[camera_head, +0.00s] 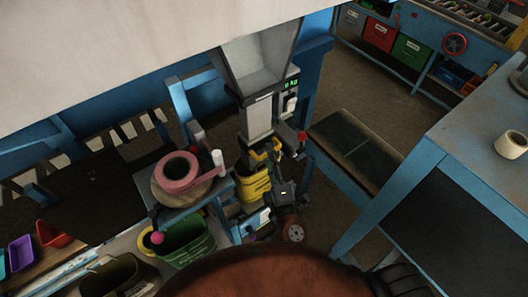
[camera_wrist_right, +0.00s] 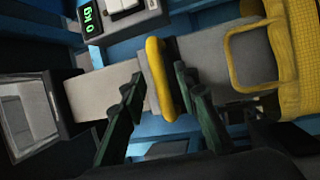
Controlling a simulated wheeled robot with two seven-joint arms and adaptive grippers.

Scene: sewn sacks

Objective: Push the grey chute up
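The grey chute (camera_head: 258,75) hangs at the upper middle of the head view, with a wide hopper mouth and a narrow spout below. In the right wrist view the chute (camera_wrist_right: 92,95) lies sideways, its mouth at the left. A yellow bar (camera_wrist_right: 155,60) crosses the lower end of the spout. My right gripper (camera_wrist_right: 160,80) is open, with one dark finger on each side of this bar. Contact with the bar cannot be told. In the head view my right gripper (camera_head: 279,172) is just below the spout. My left gripper is not in view.
A yellow container (camera_head: 254,187) is below the spout. A scale display (camera_wrist_right: 88,19) reads 0 kg beside the chute. A small table with a pink ring (camera_head: 177,172) and a green bin (camera_head: 187,243) stand to the left. A blue-framed table (camera_head: 455,150) is at the right.

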